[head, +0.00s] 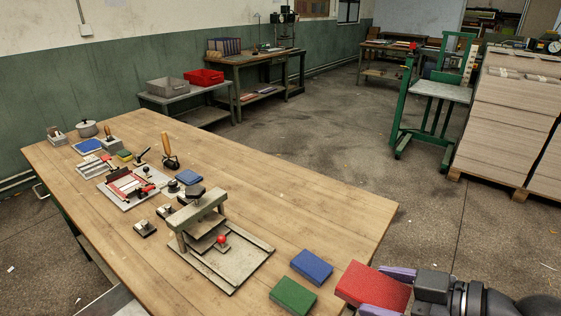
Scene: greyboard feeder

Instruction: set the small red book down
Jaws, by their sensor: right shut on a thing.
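The small red book (372,287) is in my right gripper (390,290), at the bottom right of the head view. The gripper comes in from the right with purple fingers, and it is shut on the book. The book is by the right edge of the wooden table (330,213); I cannot tell whether it touches the tabletop. A blue book (311,266) and a green book (293,297) lie on the table just left of it. My left gripper is not in view.
Several tools and a red-and-white fixture (132,185) fill the table's far left. Bare wood lies between the press and the right edge. A green cart (440,92) and stacked boards (510,115) stand beyond.

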